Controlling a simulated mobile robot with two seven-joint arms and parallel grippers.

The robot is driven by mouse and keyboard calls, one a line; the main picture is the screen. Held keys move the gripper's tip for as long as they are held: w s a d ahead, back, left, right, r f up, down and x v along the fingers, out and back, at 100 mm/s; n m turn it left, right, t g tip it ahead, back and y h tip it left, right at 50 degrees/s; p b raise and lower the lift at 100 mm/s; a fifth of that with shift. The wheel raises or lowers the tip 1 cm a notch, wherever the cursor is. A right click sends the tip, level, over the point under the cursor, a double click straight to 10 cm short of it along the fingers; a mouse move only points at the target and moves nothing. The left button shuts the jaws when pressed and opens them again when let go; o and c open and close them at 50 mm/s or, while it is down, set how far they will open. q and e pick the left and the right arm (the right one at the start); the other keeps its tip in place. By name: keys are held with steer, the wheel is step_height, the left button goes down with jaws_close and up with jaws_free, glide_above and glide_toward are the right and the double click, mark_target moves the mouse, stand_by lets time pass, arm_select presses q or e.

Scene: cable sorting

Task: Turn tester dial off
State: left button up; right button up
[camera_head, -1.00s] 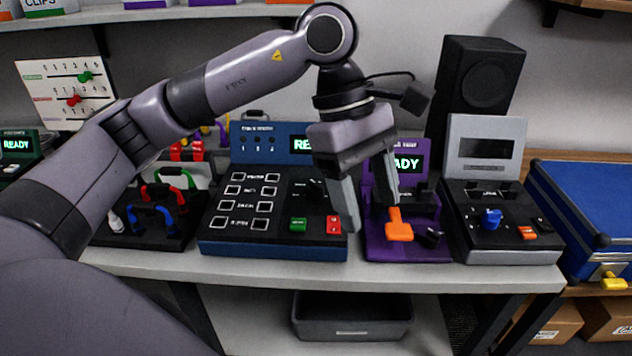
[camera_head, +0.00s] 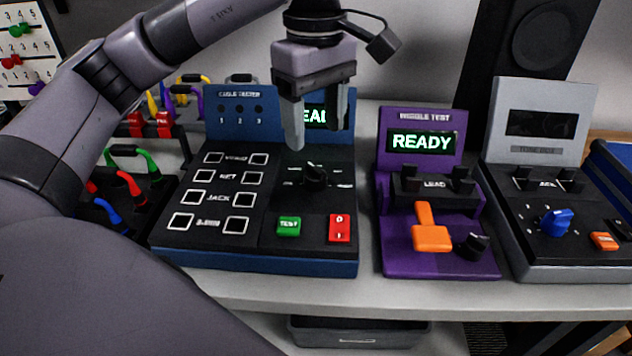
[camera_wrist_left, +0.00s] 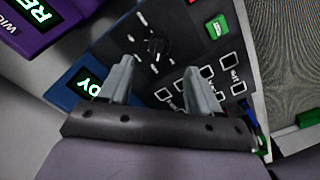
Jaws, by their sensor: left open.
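The blue cable tester (camera_head: 165,252) stands on the bench with its screen lit, partly hidden by my gripper. Its black dial (camera_head: 316,177) sits on the panel's upper right, above a green test button (camera_head: 289,226) and a red switch (camera_head: 340,228). The dial also shows in the left wrist view (camera_wrist_left: 156,45), beyond the fingertips. My left gripper (camera_head: 319,140) is open and empty, above the tester near the dial, fingers pointing down. It also shows in the left wrist view (camera_wrist_left: 160,75). No right gripper is in view.
A purple wiggle tester (camera_head: 440,265) reading READY, with an orange lever (camera_head: 430,232), stands right of the blue tester. A grey tester (camera_head: 570,272) with a blue knob (camera_head: 556,222) is further right. Coloured cables (camera_head: 130,185) stand on a rack at left. A black speaker (camera_head: 535,45) stands behind.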

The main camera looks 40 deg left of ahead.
mark_target(315, 167)
arm_select(q)
steer(key=shift+f, duration=0.5)
steer(key=shift+f+b, duration=0.35)
steer(key=shift+f, duration=0.2)
step_height(315, 167, down, 5)
steer(key=shift+f+b, duration=0.1)
steer(key=shift+b, duration=0.75)
steer(key=shift+f, duration=0.35)
steer(key=c, duration=1)
steer(key=shift+c, duration=0.2)
